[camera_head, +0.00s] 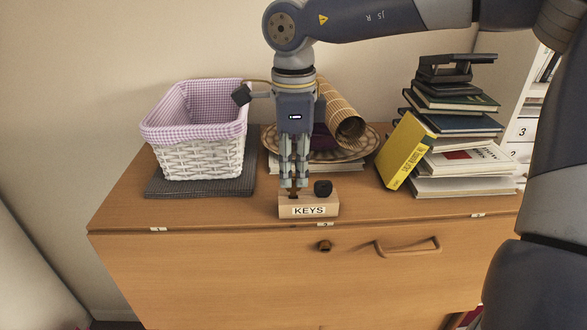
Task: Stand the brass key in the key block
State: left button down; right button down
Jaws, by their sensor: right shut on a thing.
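The key block (309,210) is a small wooden block with a "KEYS" label, near the front edge of the cabinet top. A black round-headed piece (323,188) stands on its right part. My right gripper (294,184) points straight down over the left part of the block, with its fingers close together. It is shut on a thin thing, apparently the brass key (293,193), mostly hidden between the fingertips. The key's lower end is at the block's top; I cannot tell how far it is inside. My left gripper is not in view.
A white wicker basket (200,158) on a dark mat (165,189) stands left. Behind the gripper are a woven plate (368,142) and a rolled bamboo mat (342,112). A book stack (455,125) with a leaning yellow book (405,152) stands right. The front strip beside the block is clear.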

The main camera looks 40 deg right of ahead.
aim_at(293, 175)
jog(key=shift+f+b, duration=0.45)
jog(key=shift+f, duration=0.1)
dwell(0.4)
jog(key=c, duration=1.8)
grip_release()
jog(key=shift+o, duration=0.2)
jog(key=o, duration=0.5)
jog(key=shift+r, duration=0.1)
jog(key=shift+r+p, duration=2.9)
jog(key=shift+r, duration=1.05)
